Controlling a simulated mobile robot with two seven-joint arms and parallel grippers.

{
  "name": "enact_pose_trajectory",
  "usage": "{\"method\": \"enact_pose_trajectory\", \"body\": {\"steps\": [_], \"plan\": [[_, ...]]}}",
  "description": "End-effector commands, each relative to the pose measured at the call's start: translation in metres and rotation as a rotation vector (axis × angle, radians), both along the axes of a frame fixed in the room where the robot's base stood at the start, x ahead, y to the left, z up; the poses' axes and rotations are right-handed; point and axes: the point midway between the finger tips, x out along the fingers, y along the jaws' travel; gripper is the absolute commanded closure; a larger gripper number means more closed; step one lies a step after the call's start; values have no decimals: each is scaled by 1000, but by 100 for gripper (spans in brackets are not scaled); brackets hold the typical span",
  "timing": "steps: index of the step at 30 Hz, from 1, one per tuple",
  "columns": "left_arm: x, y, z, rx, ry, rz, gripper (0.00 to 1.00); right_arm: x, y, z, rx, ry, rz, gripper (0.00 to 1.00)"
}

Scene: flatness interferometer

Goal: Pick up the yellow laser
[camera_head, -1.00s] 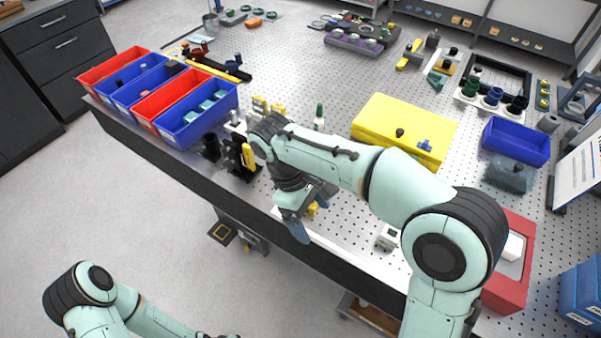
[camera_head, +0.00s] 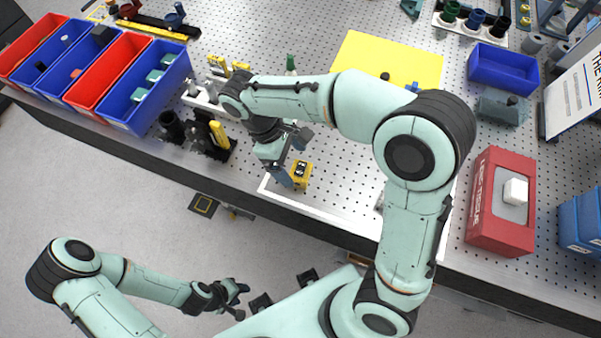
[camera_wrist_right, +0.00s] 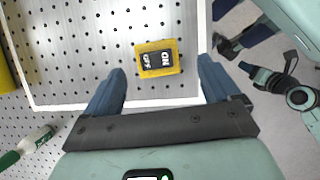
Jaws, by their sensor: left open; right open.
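The yellow laser (camera_head: 301,174) appears to be the small yellow block with a black ON/OFF face, on the perforated table near its front edge. In the right wrist view the laser (camera_wrist_right: 157,59) lies ahead of and between the finger lines, inside a white border. My right gripper (camera_head: 292,158) is open and empty, beside the laser in the head view; its blue fingers show on both sides in the wrist view (camera_wrist_right: 163,80). I see no finger touching the laser. My left gripper (camera_head: 243,300) is open and empty, off the table over the floor.
Red and blue bins (camera_head: 150,95) stand at the left, black mounts (camera_head: 212,140) nearer. A green-capped bottle (camera_head: 290,64) stands behind the gripper. A red tissue box (camera_head: 503,195) is at the right.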

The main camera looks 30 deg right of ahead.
Motion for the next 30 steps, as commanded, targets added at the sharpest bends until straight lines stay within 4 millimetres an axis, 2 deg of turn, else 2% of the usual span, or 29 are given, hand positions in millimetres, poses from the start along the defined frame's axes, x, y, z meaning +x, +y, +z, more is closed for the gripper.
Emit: {"method": "enact_pose_trajectory", "body": {"steps": [5, 13, 22, 27, 30], "plan": [[-1, 0, -2, 0, 0, 0, 57, -4, -4, -12, 0, 1, 0, 11], [-5, 0, -8, 0, 4, 0, 57, -13, -16, -47, 0, 3, -1, 11], [-5, 0, -8, 0, 4, 0, 57, -14, -17, -50, 1, -1, 0, 11], [-5, 0, -8, 0, 4, 0, 57, -14, -17, -50, 1, -1, 0, 66], [-5, 0, -8, 0, 4, 0, 57, -13, -17, -49, 1, -3, 0, 95]]}}
